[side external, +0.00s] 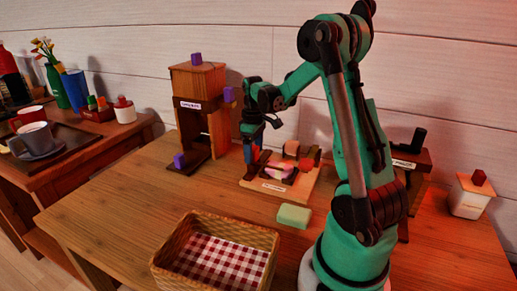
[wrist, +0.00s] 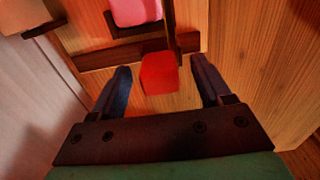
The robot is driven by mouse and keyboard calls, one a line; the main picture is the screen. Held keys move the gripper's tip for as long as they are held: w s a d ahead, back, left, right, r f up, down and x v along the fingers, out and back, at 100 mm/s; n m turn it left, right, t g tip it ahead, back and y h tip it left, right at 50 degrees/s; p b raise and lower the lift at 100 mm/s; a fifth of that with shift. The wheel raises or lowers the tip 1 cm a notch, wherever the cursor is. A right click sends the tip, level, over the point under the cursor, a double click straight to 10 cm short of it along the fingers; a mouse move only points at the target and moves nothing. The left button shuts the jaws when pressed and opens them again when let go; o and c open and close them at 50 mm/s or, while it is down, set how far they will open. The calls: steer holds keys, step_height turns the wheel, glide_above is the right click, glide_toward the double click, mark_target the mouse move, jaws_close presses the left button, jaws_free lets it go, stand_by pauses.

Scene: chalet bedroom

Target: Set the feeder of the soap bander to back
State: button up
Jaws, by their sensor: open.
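The soap bander appears to be the low wooden device with a white label (side external: 273,187) on the table. Pink soap sits on it, seen in the wrist view (wrist: 136,11) in a dark holder. A red block (wrist: 159,73), perhaps the feeder's knob, stands beside a dark bar on the wooden board. My gripper (wrist: 160,88) is open, with one dark finger on each side of the red block and visible gaps to both. In the side view my gripper (side external: 252,150) is low at the device's left end. The feeder's setting cannot be told.
A tall wooden device with purple knobs (side external: 198,105) stands close behind and left of my gripper. A green soap bar (side external: 294,216) and a basket with a checked cloth (side external: 262,243) are in front. A white jar (side external: 469,199) is at right. The table's left front is clear.

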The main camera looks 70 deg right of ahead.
jaws_close()
stand_by(1.4)
